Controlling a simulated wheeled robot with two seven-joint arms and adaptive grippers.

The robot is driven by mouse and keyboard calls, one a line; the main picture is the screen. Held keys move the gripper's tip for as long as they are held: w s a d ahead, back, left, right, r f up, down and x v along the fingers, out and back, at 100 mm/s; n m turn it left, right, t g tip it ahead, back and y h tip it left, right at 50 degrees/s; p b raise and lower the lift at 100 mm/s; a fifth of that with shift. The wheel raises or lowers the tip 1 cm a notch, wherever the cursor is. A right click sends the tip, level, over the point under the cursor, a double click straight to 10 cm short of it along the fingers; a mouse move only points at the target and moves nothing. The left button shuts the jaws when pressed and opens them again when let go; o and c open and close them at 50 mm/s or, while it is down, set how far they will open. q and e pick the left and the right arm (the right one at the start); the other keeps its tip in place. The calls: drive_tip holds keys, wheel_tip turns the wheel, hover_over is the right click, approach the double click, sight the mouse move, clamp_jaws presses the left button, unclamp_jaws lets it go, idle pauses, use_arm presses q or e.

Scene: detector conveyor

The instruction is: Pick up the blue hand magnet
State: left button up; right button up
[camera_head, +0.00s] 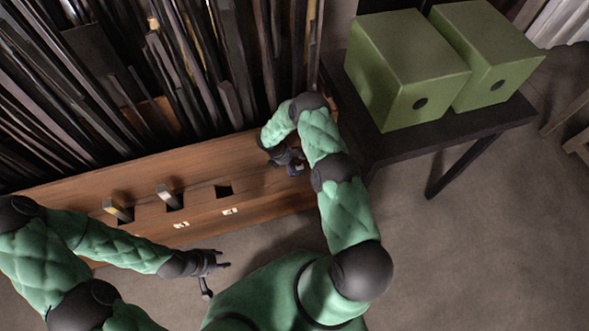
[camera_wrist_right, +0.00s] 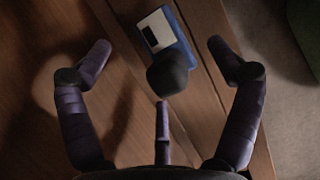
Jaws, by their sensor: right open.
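The blue hand magnet (camera_wrist_right: 187,50) lies on the brown wooden surface in the right wrist view, a blue block with a pale top face and a dark mark. My right gripper (camera_wrist_right: 161,65) is open above it, with one finger on either side. In the head view the magnet (camera_head: 298,170) shows as a small blue patch beside the right gripper (camera_head: 284,158). My left gripper (camera_head: 214,279) is open and empty, in front of the wooden bench.
Two green boxes (camera_head: 405,65) stand on a dark table (camera_head: 450,135) at right. The floor at lower right is clear.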

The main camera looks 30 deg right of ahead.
sight(299, 167)
drive_tip(key=b+x, duration=0.2)
drive_tip(key=x, duration=0.2)
drive_tip(key=shift+w+f, duration=0.1)
drive_tip(key=shift+f, duration=0.05)
drive_tip(key=c, duration=1.5)
